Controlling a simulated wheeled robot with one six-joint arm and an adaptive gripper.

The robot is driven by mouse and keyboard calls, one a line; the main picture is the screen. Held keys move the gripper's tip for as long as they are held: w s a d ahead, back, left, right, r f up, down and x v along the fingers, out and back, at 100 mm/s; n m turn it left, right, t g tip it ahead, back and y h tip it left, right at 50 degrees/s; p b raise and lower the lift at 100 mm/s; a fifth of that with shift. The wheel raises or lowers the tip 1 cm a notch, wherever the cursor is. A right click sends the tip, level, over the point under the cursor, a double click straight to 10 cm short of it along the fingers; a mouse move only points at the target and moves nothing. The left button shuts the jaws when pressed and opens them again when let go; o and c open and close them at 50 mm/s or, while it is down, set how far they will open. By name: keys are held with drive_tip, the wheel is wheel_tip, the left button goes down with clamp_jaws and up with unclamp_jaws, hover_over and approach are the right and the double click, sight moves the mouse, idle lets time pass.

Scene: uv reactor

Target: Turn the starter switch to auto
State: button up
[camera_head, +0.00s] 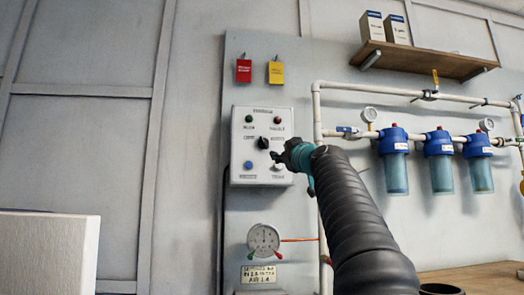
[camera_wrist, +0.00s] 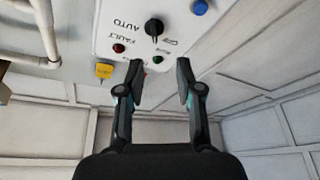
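The starter switch is a black rotary knob (camera_head: 263,143) in the middle of a pale control panel (camera_head: 241,172) on the wall. In the wrist view the knob (camera_wrist: 154,27) appears upside down, with the word AUTO to its left; I cannot tell for sure which mark it points at. My gripper (camera_head: 278,157) is in front of the panel's lower right in the head view. In the wrist view my gripper (camera_wrist: 160,66) is open and empty, its two fingers apart. The knob shows beyond the fingertips, not between them.
Panel lamps and a blue button (camera_wrist: 200,6) surround the knob. Red (camera_head: 243,71) and yellow (camera_head: 276,73) tags hang above the panel. A gauge (camera_head: 263,239) sits below. Pipes and blue-topped filters (camera_head: 439,143) are to the right, under a shelf (camera_head: 425,59).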

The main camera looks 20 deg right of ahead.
drive_tip(key=p, duration=1.1)
approach(265, 144)
drive_tip(key=x, duration=0.7)
drive_tip(key=shift+w+d+r, duration=0.1)
drive_tip(key=shift+w+r, duration=0.1)
drive_tip(key=shift+r, duration=0.1)
drive_tip(key=shift+w+p, duration=0.4)
drive_tip(key=shift+w, duration=0.2)
clamp_jaws()
